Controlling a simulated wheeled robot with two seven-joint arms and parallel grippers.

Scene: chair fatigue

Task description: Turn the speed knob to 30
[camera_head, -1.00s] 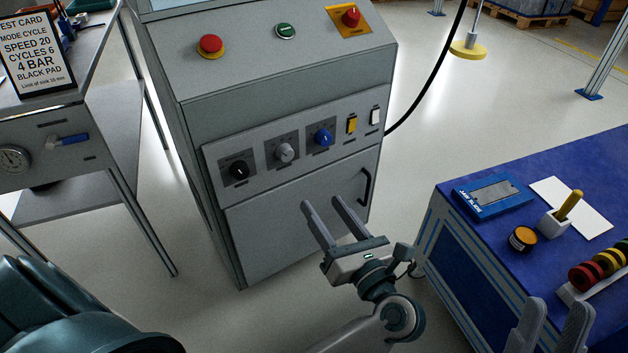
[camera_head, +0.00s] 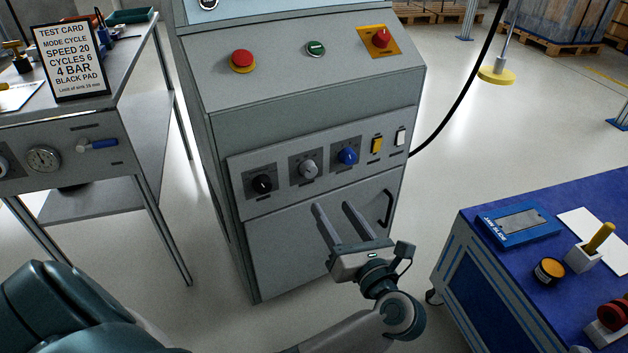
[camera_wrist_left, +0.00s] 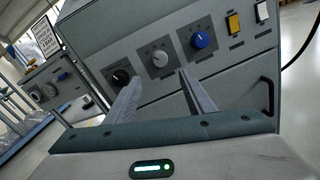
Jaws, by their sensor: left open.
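The machine's front panel carries a black knob (camera_head: 262,184), a grey knob (camera_head: 308,169) and a blue knob (camera_head: 348,156) in a row. Their labels and scale marks are too small to read, so I cannot tell which is speed. In the left wrist view, the black knob (camera_wrist_left: 120,77), grey knob (camera_wrist_left: 160,59) and blue knob (camera_wrist_left: 201,40) show beyond the fingers. My left gripper (camera_head: 333,206) is open and empty, in front of the panel and below the grey and blue knobs, touching none. In the left wrist view, the grey knob appears just above the finger gap.
A test card (camera_head: 72,60) reading "SPEED 20" stands on the left bench. A yellow switch (camera_head: 376,145) and a white switch (camera_head: 400,137) sit right of the knobs. Above are a red button (camera_head: 242,61) and green button (camera_head: 316,48). A blue table (camera_head: 560,192) stands at right.

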